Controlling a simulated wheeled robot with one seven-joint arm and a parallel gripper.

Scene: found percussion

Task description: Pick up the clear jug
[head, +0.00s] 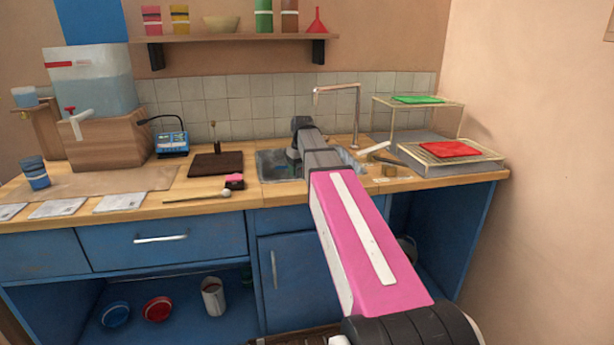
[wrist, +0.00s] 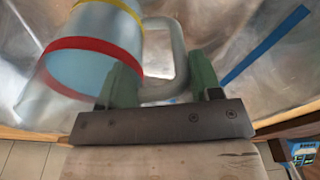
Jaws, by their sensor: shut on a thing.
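The clear jug (wrist: 92,62) shows in the wrist view, with a red band, a yellow band and a loop handle (wrist: 181,62). It is partly cut off at the top of the picture. Bare metal of the sink basin surrounds it. My gripper (wrist: 162,84) has its green fingers on either side of the handle and is shut on it. I cannot tell whether the jug touches the basin floor. In the head view my arm reaches over the sink (head: 268,166) and hides the jug and the gripper.
A tap (head: 356,112) stands behind the sink. A wire rack with a red sheet (head: 450,149) is to the right. A dark board (head: 216,164) and a blue device (head: 172,143) are to the left. A shelf (head: 215,38) hangs above.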

